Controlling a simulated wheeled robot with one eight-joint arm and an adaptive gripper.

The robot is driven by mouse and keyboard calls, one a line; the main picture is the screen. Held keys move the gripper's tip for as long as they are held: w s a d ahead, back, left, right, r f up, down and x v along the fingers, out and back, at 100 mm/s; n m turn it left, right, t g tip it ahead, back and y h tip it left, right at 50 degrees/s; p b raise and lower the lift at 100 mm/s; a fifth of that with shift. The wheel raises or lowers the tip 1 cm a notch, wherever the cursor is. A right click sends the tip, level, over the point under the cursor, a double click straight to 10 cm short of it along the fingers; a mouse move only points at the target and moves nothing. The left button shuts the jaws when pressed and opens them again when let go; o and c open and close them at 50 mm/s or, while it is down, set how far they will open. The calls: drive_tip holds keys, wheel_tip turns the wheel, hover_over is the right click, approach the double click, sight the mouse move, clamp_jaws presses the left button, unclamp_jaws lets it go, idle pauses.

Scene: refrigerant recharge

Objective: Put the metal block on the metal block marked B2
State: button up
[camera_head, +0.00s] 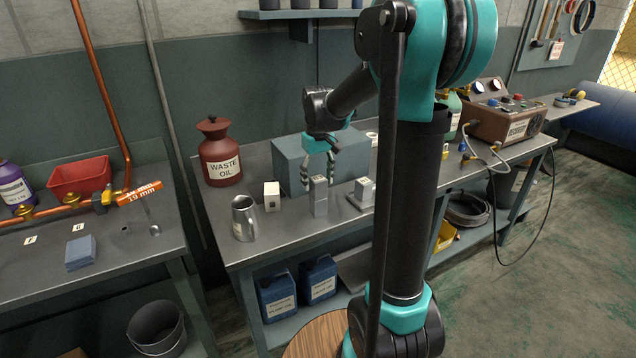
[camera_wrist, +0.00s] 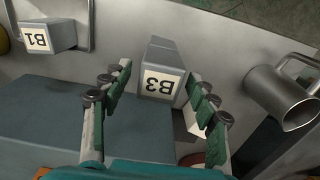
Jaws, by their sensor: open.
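A grey metal block marked B3 (camera_wrist: 160,82) stands on the bench, and my gripper (camera_wrist: 159,70) is open around it, one finger on each side, with gaps visible. In the head view the same tall block (camera_head: 319,198) stands below my gripper (camera_head: 318,182); I cannot tell there whether it is one piece or two stacked. A block marked B1 (camera_wrist: 38,38) is at the left in the wrist view; it seems to be the block (camera_head: 364,188) on a small plate. A pale block (camera_head: 272,196) stands to the left. No B2 label is readable.
A metal jug (camera_head: 244,218) stands left of the blocks, near the bench's front edge. A large teal box (camera_head: 290,165) is right behind them. A red waste oil can (camera_head: 220,155) stands at the back left. The bench front between jug and tall block is fairly clear.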

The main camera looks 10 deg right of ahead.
sight(318, 178)
wheel_tip(318, 178, up, 11)
drive_tip(key=s+d+f+m+t, duration=0.1)
drive_tip(key=s+d+f+t, duration=0.1)
drive_tip(key=s+f, duration=0.8)
drive_tip(key=s+d+f+m+t, duration=0.2)
drive_tip(key=s+f, duration=0.9)
drive_tip(key=s, duration=0.1)
drive_tip(key=shift+f+m, duration=0.3)
